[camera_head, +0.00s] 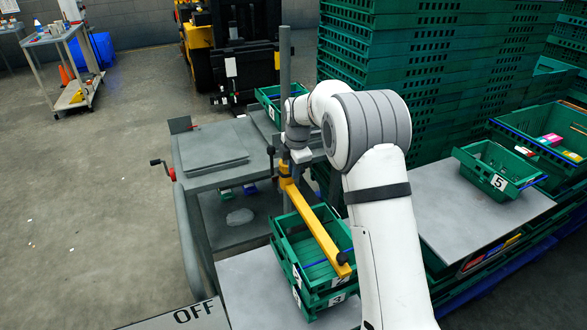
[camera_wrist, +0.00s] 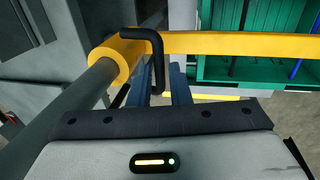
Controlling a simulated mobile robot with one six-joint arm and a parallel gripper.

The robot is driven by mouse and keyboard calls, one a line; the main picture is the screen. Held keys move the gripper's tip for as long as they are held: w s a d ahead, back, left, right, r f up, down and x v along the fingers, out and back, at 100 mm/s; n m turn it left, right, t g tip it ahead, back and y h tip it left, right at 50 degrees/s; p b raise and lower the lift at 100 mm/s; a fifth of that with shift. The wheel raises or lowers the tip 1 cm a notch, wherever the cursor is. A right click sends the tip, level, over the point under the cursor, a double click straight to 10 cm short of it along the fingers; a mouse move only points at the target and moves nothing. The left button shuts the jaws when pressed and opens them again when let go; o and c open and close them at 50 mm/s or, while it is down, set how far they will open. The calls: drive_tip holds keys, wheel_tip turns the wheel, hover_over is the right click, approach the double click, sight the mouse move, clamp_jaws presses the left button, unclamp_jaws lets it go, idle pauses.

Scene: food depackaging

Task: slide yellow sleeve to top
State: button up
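The yellow sleeve (camera_head: 285,171) sits around an upright grey pole (camera_head: 285,75), well below the pole's top. A long yellow bar (camera_head: 318,228) runs from it towards the front right. In the wrist view the sleeve (camera_wrist: 117,58) shows as a yellow ring on the pole (camera_wrist: 72,112), with a bent black handle (camera_wrist: 156,58) beside it. My gripper (camera_wrist: 164,80) is at the sleeve. Its blue-grey fingers are apart, with the handle's hanging end between them. A narrow gap seems to show beside the handle. In the head view my wrist hides the fingers.
Green crates (camera_head: 283,240) stand under the yellow bar. A grey worktable (camera_head: 212,150) with a red-black crank (camera_head: 163,168) is at the left. Tall stacks of green crates (camera_head: 440,75) stand close at the right. Open floor (camera_head: 80,190) lies far left.

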clamp_jaws()
drive_tip(key=shift+a, duration=0.15)
drive_tip(key=shift+r, duration=0.1)
wheel_tip(320, 180, up, 38)
drive_tip(key=p, duration=2.2)
drive_tip(key=shift+r, duration=0.25)
drive_tip(key=shift+w+r, duration=0.1)
drive_tip(key=shift+o, duration=1.6)
unclamp_jaws()
drive_tip(key=shift+d, duration=0.25)
drive_tip(key=shift+o, duration=0.4)
drive_tip(key=shift+f, duration=0.2)
